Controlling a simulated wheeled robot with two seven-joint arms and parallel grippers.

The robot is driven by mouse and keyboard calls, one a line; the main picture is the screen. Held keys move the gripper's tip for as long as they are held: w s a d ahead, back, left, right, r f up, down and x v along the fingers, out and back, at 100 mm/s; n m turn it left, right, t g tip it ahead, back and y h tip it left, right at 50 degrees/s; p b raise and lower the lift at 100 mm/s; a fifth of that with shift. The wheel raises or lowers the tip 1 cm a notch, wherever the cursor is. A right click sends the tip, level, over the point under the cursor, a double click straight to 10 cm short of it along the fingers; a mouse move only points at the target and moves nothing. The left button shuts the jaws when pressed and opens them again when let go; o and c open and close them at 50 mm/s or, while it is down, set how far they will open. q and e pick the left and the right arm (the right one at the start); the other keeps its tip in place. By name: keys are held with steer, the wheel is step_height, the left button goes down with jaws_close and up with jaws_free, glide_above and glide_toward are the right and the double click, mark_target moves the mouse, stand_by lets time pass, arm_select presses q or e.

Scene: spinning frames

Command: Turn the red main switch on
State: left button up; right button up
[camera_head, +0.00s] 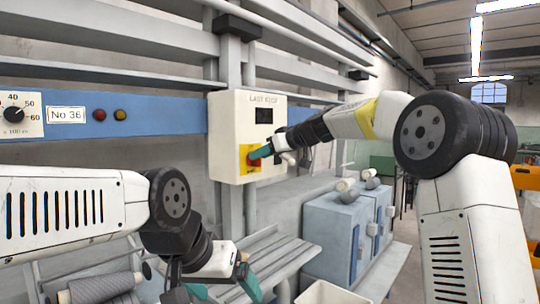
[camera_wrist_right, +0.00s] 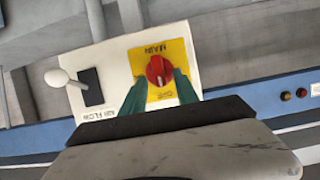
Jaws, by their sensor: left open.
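The red main switch (camera_wrist_right: 158,70) is a round knob on a yellow plate (camera_wrist_right: 181,53), on the front of a cream control box (camera_head: 223,117). The yellow plate and a sliver of the red knob also show in the head view, mostly behind my right gripper (camera_head: 266,153). In the right wrist view, my right gripper (camera_wrist_right: 160,78) has its two green fingers apart, one on each side of the knob, close to it. Whether they touch it I cannot tell. My left gripper (camera_head: 222,288) is open and empty, low in front, well below the box.
A white ball-ended lever (camera_wrist_right: 56,78) and a black rectangle (camera_wrist_right: 90,86) sit beside the switch on the box. A blue rail (camera_head: 170,115) with small buttons and a dial runs left. Grey-blue cabinets (camera_head: 325,225) and a slatted metal shelf (camera_head: 265,258) stand below.

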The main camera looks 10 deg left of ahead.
jaws_close()
stand_by(0.3)
steer(key=shift+w+d+f+m+g+y, duration=0.3)
steer(key=shift+m+g+y, duration=0.6)
steer(key=shift+m, duration=1.35)
steer(key=shift+w+d+f+m+g+y, duration=0.15)
steer(key=shift+w+f+m+g+y, duration=0.25)
steer(key=shift+m+y, duration=1.35)
steer(key=shift+w+d+f+m+g+y, duration=0.2)
steer(key=shift+f+m+g+y, duration=0.45)
steer(key=shift+m, duration=2.05)
steer(key=shift+r, duration=0.25)
jaws_free()
